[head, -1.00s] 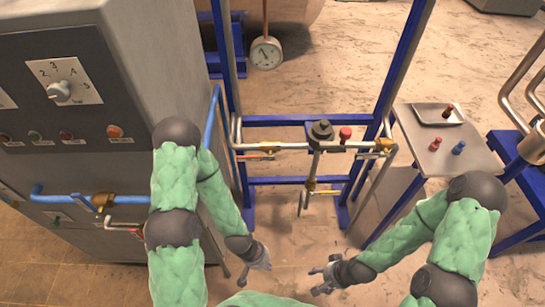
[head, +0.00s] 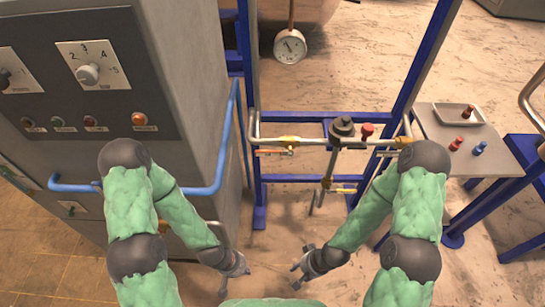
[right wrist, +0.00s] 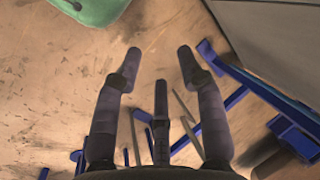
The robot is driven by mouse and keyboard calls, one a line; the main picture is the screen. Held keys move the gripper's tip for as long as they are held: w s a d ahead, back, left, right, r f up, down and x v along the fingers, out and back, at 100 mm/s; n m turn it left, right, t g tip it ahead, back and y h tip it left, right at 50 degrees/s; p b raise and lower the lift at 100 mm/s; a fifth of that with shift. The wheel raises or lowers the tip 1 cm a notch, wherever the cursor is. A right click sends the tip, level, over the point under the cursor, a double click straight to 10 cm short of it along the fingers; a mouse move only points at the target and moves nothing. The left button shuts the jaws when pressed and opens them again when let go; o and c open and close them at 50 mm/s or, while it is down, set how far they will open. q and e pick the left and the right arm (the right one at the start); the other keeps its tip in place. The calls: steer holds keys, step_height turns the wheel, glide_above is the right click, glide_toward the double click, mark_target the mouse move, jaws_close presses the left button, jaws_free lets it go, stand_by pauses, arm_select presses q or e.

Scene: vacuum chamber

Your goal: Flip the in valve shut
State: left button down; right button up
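A pipe frame in the head view carries several brass-bodied valves. One upper left valve (head: 288,141) has a thin lever with green and orange beside it. A lower valve (head: 342,189) has a yellow lever. I cannot read any label that marks the in valve. The upper right valve is partly hidden by my right arm. My left gripper (head: 236,272) looks open and empty, low in front of the cabinet, apart from the valves. My right gripper (head: 302,268) is open and empty, in front of and below the pipe frame; its spread fingers show in the right wrist view (right wrist: 160,62).
A grey cabinet (head: 88,74) with dials and a blue pipe (head: 205,188) stands at the left. Blue uprights (head: 245,60) frame the piping. A pressure gauge (head: 290,46) hangs behind. A side table (head: 435,118) at the right holds red and blue pegs and a tray.

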steer(key=s+a+n, duration=0.1)
steer(key=n, duration=0.1)
steer(key=s+a+r+n+g, duration=0.1)
steer(key=n, duration=0.1)
steer(key=a+n+g, duration=0.1)
steer(key=n, duration=0.1)
steer(key=shift+s+a+r+y, duration=0.15)
steer(key=shift+s+a+y, duration=0.15)
steer(key=shift+s+a, duration=0.1)
jaws_close()
steer(key=d+n+g+h, duration=0.2)
steer(key=d+n+h, duration=0.35)
steer(key=n, duration=0.85)
steer(key=w+r+n+t+h, duration=0.35)
steer(key=w+n+t, duration=0.35)
steer(key=w+n, duration=0.3)
steer(key=w+a+r+n+t+y+b, duration=0.1)
steer(key=w+a+r+n+t+y, duration=0.3)
steer(key=w+a+r+n+t, duration=0.4)
steer(key=w+a+r+t, duration=0.2)
steer(key=w+a+r, duration=0.4)
steer(key=w, duration=0.1)
steer(key=shift+t, duration=0.4)
